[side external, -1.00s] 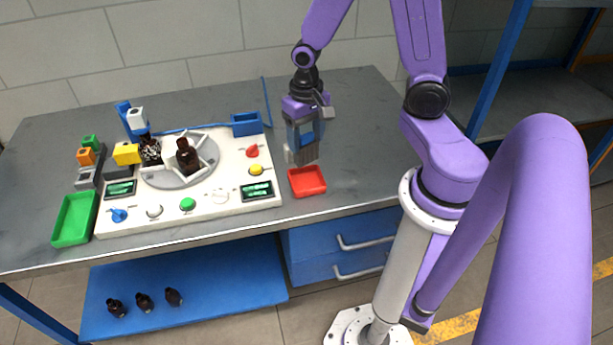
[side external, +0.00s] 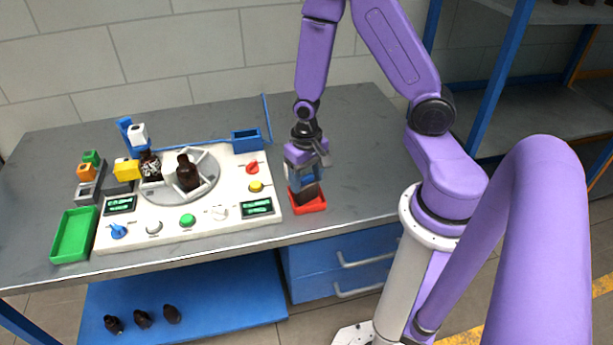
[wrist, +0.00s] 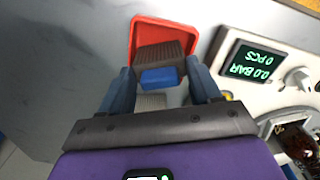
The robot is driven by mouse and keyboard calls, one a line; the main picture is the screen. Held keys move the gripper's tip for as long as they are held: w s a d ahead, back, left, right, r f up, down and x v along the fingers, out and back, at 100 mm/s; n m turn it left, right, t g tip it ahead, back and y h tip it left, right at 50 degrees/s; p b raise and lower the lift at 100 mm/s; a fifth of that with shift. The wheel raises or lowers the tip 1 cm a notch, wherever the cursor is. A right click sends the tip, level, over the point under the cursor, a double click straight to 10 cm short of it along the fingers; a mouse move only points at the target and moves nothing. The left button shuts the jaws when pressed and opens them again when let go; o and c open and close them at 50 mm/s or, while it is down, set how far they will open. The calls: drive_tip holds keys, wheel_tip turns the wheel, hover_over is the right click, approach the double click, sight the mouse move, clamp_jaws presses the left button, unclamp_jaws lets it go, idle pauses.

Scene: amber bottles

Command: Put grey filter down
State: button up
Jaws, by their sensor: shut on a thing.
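My gripper (side external: 304,181) points down at the red tray (side external: 320,206) on the right of the bench. In the wrist view its two fingers (wrist: 161,84) stand either side of a ribbed grey-brown filter (wrist: 160,58) with a blue part, and are shut on it. The filter's lower end (side external: 309,194) is inside or just over the red tray, which also shows in the wrist view (wrist: 137,27). I cannot tell whether the filter touches the tray floor. The fingers hide part of it.
The white panel (side external: 232,225) with knobs and a round bottle holder stands left of the tray. A blue bin (side external: 246,140) sits at its back corner. A green tray (side external: 73,236) is at far left. The bench right of the red tray is clear.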

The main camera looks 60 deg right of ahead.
drive_tip(key=o, duration=1)
drive_tip(key=shift+f, duration=0.1)
drive_tip(key=shift+o, duration=0.2)
wheel_tip(320, 180, up, 12)
drive_tip(key=s+a+r+n, duration=0.3)
drive_tip(key=s+a+n, duration=0.1)
drive_tip(key=s+n, duration=0.3)
drive_tip(key=s+a+r+n, duration=0.3)
drive_tip(key=s+a+n, duration=0.1)
drive_tip(key=s+n, duration=0.4)
drive_tip(key=shift+s+a+r+n, duration=0.25)
drive_tip(key=shift+a+n, duration=0.15)
drive_tip(key=shift+n, duration=0.7)
